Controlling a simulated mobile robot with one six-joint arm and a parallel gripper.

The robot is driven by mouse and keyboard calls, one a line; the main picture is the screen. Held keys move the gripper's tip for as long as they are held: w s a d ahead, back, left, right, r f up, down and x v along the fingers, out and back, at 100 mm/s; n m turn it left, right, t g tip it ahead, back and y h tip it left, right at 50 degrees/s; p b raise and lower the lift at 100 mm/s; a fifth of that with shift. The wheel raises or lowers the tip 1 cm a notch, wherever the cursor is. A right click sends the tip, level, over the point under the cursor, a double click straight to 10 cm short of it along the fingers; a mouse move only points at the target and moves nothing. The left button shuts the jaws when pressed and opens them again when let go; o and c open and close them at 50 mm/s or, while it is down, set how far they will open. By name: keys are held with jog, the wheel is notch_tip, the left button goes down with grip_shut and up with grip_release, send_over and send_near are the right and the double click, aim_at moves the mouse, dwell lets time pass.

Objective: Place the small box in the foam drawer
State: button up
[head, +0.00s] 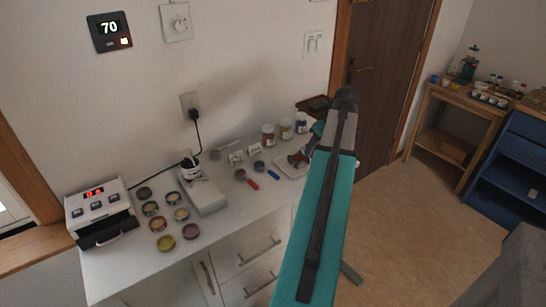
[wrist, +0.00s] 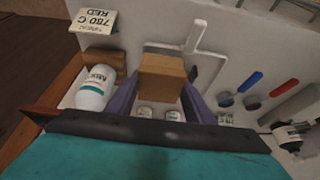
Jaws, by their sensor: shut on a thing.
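A small brown box (wrist: 162,75) is held between the two purple fingers of my gripper (wrist: 160,92) in the wrist view. It is above the white worktop, and its far side is hidden. In the head view my teal arm reaches over the right end of the counter and hides the box. White drawers with bar handles (head: 250,252) form the front of the counter and look shut. I cannot tell which is the foam drawer, and no foam shows.
The counter (head: 225,215) holds several small jars, bottles (head: 285,128), a white tray (head: 290,163), a machine with a red display (head: 100,212) and red and blue-handled scoops. Floor (head: 420,220) is clear at right.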

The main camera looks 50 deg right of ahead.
jog(key=w+p, duration=0.1)
jog(key=w, duration=0.4)
jog(key=w+f+p, duration=0.1)
jog(key=w, duration=0.4)
jog(key=w+p, duration=0.1)
jog(key=w, duration=0.5)
jog(key=shift+f, duration=0.2)
jog(key=shift+f+p, duration=0.1)
jog(key=shift+p, duration=0.2)
jog(key=shift+f+p, duration=0.55)
jog(key=shift+f, duration=1.15)
jog(key=shift+f, duration=0.15)
jog(key=o, duration=1)
